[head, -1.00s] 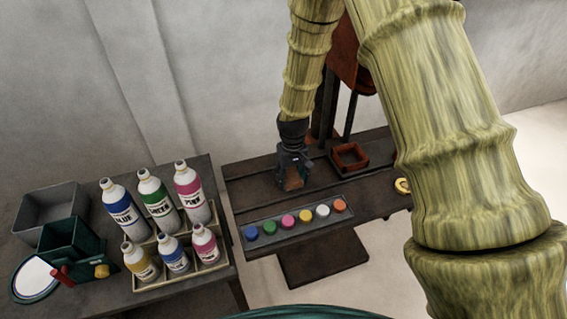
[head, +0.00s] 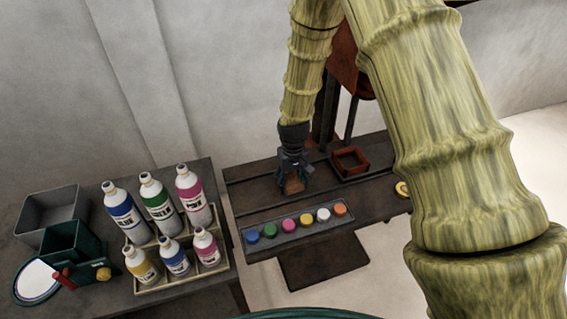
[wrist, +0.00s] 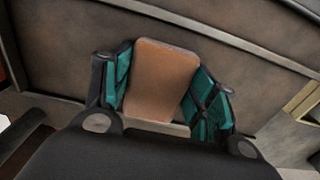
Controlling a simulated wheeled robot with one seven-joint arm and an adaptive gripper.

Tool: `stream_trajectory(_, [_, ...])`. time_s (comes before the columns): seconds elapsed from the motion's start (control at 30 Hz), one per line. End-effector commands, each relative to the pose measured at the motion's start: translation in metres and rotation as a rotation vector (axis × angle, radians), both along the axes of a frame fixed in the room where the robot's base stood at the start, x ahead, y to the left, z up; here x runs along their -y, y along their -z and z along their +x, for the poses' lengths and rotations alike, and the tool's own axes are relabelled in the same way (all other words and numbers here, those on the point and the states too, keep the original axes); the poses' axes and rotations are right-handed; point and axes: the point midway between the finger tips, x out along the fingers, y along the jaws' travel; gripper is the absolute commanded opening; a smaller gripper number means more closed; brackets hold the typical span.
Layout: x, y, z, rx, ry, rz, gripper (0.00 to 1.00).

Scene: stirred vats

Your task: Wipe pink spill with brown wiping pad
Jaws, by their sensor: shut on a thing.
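My gripper (head: 293,178) is shut on the brown wiping pad (head: 294,184), low over the dark bench in the head view. In the wrist view the pad (wrist: 165,80) sits upright between the two teal-lined fingers of my gripper (wrist: 163,92). I see no pink spill in either view. I cannot tell whether the pad touches the bench surface.
A tray (head: 300,228) of several coloured caps lies on the bench (head: 245,188) in front of my gripper. A red-brown open box (head: 349,162) stands to its right. A crate (head: 181,283) of bottles, a grey bin (head: 47,212) and a green bin (head: 75,248) stand on the left table.

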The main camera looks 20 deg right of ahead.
Motion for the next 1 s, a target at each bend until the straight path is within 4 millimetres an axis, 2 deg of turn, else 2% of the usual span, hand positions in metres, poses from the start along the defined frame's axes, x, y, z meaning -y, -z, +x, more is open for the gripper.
stream_trajectory(0.23, [-0.017,0.001,-0.002,-0.001,0.007,0.0,0.35])
stream_trajectory(0.33, [-0.019,-0.007,-0.003,-0.001,0.01,0.0,0.35])
stream_trajectory(0.4, [-0.019,-0.029,-0.001,0.003,0.01,0.0,0.35])
stream_trajectory(1.0, [-0.017,-0.079,-0.003,0.0,0.011,0.0,0.35])
